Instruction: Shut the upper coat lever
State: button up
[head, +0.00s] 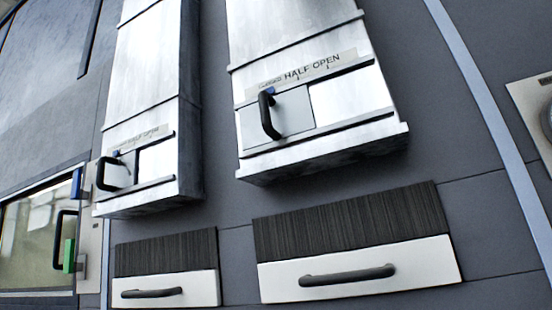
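No part is clearly marked as the upper coat lever. Two metal ducts hang on the wall, each with a sliding plate and a black handle. On the right duct (300,25), the grey plate (292,115) with its handle (268,115) sits at the left of its track, with a bright white area to its right. A blue pointer (271,91) is under a label (310,70) reading "HALF OPEN"; its smaller print is unreadable. The left duct (150,70) has a similar handle (112,173) and a blurred label (138,139). My gripper is not in view.
Below are two white drawer fronts with dark handles, one right (350,274) and one left (150,292). At far left is a glazed door (28,235) with a black handle, a green block (69,254) and a blue block (76,183). A panel (530,95) is cut off at right.

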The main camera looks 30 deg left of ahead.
aim_at(70, 267)
jog(key=k, duration=1.15)
jog(key=u, duration=0.4)
jog(key=i, duration=1.05)
